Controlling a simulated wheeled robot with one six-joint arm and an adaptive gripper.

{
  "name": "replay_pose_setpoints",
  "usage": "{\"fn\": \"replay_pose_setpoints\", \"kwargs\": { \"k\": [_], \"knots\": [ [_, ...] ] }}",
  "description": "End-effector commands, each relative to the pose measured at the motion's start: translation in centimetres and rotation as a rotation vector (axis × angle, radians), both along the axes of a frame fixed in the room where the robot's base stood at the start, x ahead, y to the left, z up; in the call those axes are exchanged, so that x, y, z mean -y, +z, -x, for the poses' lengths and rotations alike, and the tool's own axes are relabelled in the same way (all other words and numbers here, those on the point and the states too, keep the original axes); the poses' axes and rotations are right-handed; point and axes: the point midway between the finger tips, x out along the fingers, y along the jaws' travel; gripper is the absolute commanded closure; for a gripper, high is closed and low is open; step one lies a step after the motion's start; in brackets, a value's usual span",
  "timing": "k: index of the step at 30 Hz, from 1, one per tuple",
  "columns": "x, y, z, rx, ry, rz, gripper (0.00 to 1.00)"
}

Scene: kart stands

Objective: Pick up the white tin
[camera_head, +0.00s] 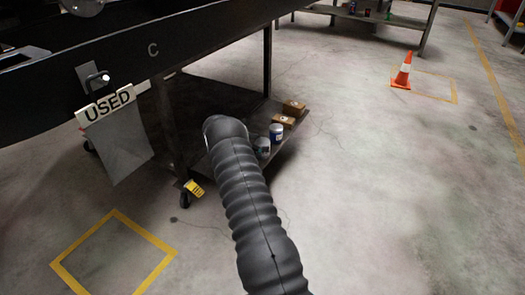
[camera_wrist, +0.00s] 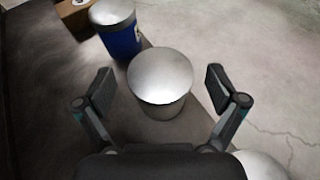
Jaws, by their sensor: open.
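A pale tin with a round silver lid (camera_wrist: 160,74) stands upright on the low shelf in the wrist view. My gripper (camera_wrist: 160,90) is open around it, one finger on each side, with a gap between each finger and the tin. The tin's side shows greyish white below the lid; its lower part is partly hidden. In the head view my arm covers the gripper, and I cannot tell surely which tin is between the fingers.
A blue tin (camera_wrist: 120,38) stands just behind the pale one, with a brown box (camera_wrist: 74,16) beyond. In the head view, two boxes (camera_head: 293,107) and tins (camera_head: 277,132) line the shelf under the dark bench (camera_head: 130,60). Open floor lies right; an orange cone (camera_head: 402,72) stands farther off.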

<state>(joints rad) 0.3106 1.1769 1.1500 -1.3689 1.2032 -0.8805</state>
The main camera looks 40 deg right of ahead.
Motion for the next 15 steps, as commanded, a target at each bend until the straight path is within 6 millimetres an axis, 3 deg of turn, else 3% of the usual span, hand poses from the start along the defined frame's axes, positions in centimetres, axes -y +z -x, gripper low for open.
{"fn": "replay_pose_setpoints", "kwargs": {
  "k": [3, 10, 11, 15],
  "knots": [
    [1.27, -0.61, 0.24, -0.001, 0.0, 0.0, 0.05],
    [1.44, -0.63, 0.24, -0.001, 0.001, 0.0, 0.05],
    [1.44, -0.63, 0.24, -0.001, 0.001, 0.0, 0.1],
    [1.45, -0.63, 0.26, -0.001, 0.001, 0.0, 0.45]
  ]
}}
